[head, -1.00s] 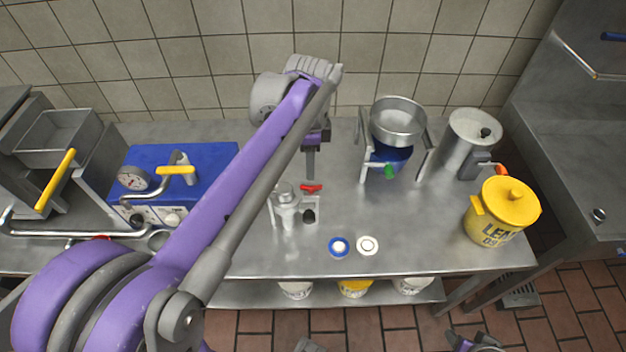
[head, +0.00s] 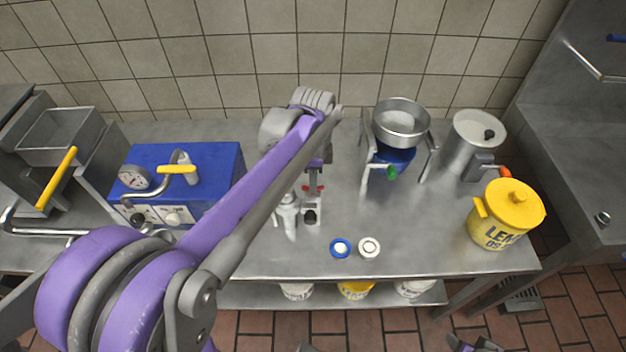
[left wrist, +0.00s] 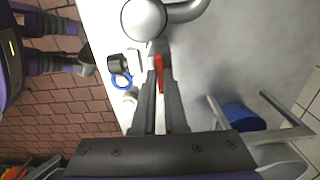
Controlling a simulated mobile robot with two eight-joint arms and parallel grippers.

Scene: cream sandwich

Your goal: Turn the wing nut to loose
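The red wing nut (head: 307,188) sits at the back of a small metal machine (head: 287,213) on the steel table, partly hidden behind my gripper fingers. In the left wrist view the red wing nut (left wrist: 160,73) shows as a narrow upright strip between the two fingertips. My left gripper (head: 313,190) points down over it, its fingers a small gap apart. I cannot tell whether they touch the nut. A part of my right arm (head: 474,344) shows at the bottom edge of the head view; its fingers are not clear.
A blue-and-white round piece (head: 340,248) and a white ring (head: 369,247) lie near the table's front edge. A blue machine (head: 215,165) stands left.

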